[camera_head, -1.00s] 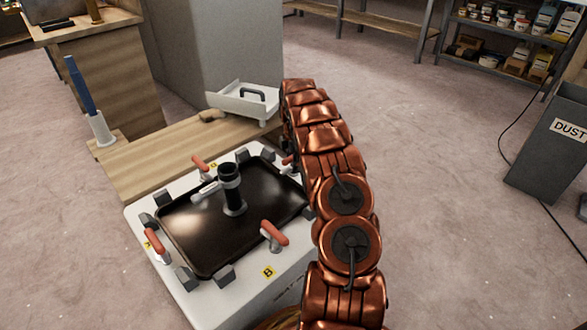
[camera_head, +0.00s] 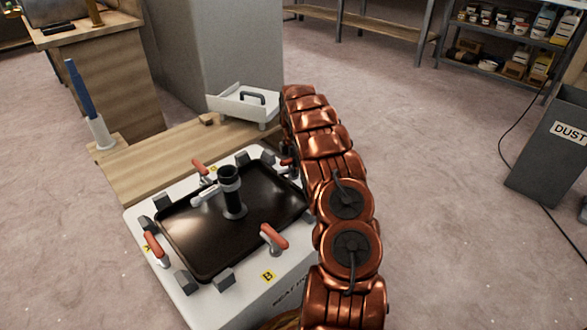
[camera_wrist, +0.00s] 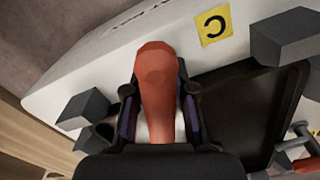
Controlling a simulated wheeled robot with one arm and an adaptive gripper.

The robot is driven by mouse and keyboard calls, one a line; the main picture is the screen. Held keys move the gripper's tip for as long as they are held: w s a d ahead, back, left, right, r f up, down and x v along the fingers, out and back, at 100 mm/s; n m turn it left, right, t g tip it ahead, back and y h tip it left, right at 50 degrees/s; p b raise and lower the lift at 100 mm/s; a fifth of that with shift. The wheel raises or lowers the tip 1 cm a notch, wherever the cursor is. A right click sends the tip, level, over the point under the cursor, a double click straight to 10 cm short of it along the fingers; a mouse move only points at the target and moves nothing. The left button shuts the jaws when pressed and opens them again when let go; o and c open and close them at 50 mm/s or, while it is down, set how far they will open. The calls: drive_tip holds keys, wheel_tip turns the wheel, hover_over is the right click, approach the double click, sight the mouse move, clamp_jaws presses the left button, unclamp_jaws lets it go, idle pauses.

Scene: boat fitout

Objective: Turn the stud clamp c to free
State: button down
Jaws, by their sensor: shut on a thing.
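In the wrist view the red-orange handle of stud clamp c (camera_wrist: 157,65) lies between the two dark fingers of my gripper (camera_wrist: 158,100), which is shut on it. The yellow label C (camera_wrist: 214,25) is beside it on the white housing. The clamp's base and stud are hidden under the handle and gripper. In the head view my copper arm hides the gripper and most of this clamp at the right edge of the dark tray-like plate (camera_head: 190,245).
Other red-handled clamps stand around the plate: one by label B (camera_head: 274,238), one at the left (camera_head: 156,248), one at the back (camera_head: 201,168). Grey blocks line the rim. A black post with a grey lever (camera_head: 230,190) rises mid-plate. A white tray (camera_head: 243,105) sits behind.

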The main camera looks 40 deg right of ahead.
drive_tip(key=shift+r+p, duration=0.1)
drive_tip(key=shift+p, duration=0.4)
drive_tip(key=m+p, duration=0.2)
drive_tip(key=shift+a+r+p, duration=0.1)
drive_tip(key=shift+r+p, duration=0.1)
drive_tip(key=shift+p, duration=0.2)
drive_tip(key=shift+m+p, duration=0.8)
drive_tip(key=shift+p, duration=0.35)
drive_tip(key=m+p, duration=0.4)
drive_tip(key=shift+m+p, duration=0.3)
drive_tip(key=shift+p, duration=0.1)
drive_tip(key=m+p, duration=0.4)
drive_tip(key=m, duration=0.1)
drive_tip(key=shift+f, duration=0.15)
drive_tip(key=m+p, duration=0.2)
drive_tip(key=m, duration=0.2)
drive_tip(key=shift+w+d+m, duration=0.1)
drive_tip(key=shift+d+m, duration=0.15)
drive_tip(key=shift+m, duration=0.25)
drive_tip(key=c, duration=1)
unclamp_jaws()
drive_tip(key=shift+c, duration=0.2)
drive_tip(key=shift+o, duration=0.2)
drive_tip(key=shift+f, duration=0.1)
